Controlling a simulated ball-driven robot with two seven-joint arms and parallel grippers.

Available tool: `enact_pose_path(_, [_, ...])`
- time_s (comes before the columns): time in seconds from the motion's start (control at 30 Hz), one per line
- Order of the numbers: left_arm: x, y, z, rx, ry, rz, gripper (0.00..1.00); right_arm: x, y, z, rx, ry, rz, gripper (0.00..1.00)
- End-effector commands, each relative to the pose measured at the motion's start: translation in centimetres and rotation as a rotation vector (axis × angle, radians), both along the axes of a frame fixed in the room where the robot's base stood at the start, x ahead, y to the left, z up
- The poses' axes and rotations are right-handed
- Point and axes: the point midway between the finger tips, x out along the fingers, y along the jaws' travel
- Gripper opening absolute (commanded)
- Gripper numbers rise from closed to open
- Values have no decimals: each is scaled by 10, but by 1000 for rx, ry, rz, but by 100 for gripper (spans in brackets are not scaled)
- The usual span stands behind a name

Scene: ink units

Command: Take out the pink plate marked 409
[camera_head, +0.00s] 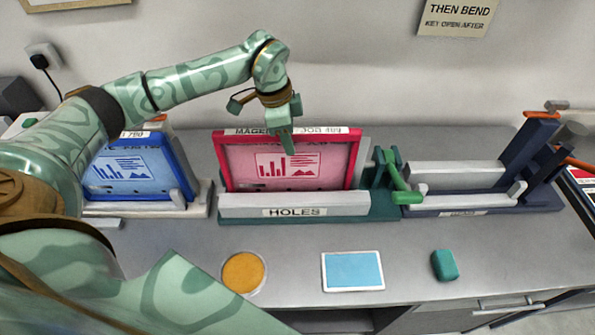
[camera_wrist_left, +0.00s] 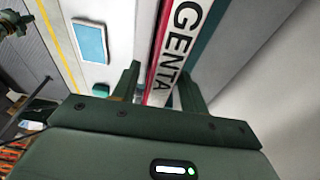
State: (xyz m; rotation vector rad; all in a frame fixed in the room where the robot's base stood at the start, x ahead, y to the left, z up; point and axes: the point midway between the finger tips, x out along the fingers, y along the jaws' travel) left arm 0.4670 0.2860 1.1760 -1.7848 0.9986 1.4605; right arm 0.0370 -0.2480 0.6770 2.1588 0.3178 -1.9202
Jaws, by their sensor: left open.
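The pink plate (camera_head: 236,165) stands upright in the grey and green unit labelled HOLES (camera_head: 345,205). Its white top strip reads MAGENTA and JOB with a blurred number; GENTA shows close up in the left wrist view (camera_wrist_left: 178,45). My left gripper (camera_head: 288,140) is over the plate's top edge, right of its middle, with one finger in front of the pink face. In the left wrist view its two open fingers (camera_wrist_left: 160,88) lie on either side of the top strip, with no clear grip on it. My right gripper does not show.
A blue plate (camera_head: 130,168) stands in a unit at left. A green lever (camera_head: 398,180) and a navy unit (camera_head: 480,205) stand at right. An orange disc (camera_head: 243,272), a blue pad (camera_head: 353,270) and a teal block (camera_head: 444,265) lie in front, with bare counter between.

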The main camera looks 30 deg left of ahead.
Motion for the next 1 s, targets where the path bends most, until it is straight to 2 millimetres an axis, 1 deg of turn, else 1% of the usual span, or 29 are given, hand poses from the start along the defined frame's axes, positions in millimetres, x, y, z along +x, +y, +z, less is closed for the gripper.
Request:
enact_pose_path(0.13, [0,0,1,0,0,0,44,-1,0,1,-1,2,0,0])
enact_pose_path(0.17, [0,0,1,0,0,0,41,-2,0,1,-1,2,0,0])
enact_pose_path(0.2, [0,0,1,0,0,0,30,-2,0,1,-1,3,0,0])
enact_pose_path(0.27, [0,0,1,0,0,0,13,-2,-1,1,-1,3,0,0])
enact_pose_path(0.3, [0,0,1,0,0,0,2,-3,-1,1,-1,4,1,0])
enact_pose_path(0.33, [0,0,1,0,0,0,0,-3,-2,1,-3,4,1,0])
enact_pose_path(0.47, [0,0,2,0,-2,-1,0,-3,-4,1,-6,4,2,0])
enact_pose_path(0.57, [0,0,9,-1,-2,-1,0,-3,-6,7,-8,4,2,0])
enact_pose_path(1.0, [0,0,72,-1,-3,-1,0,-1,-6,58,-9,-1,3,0])
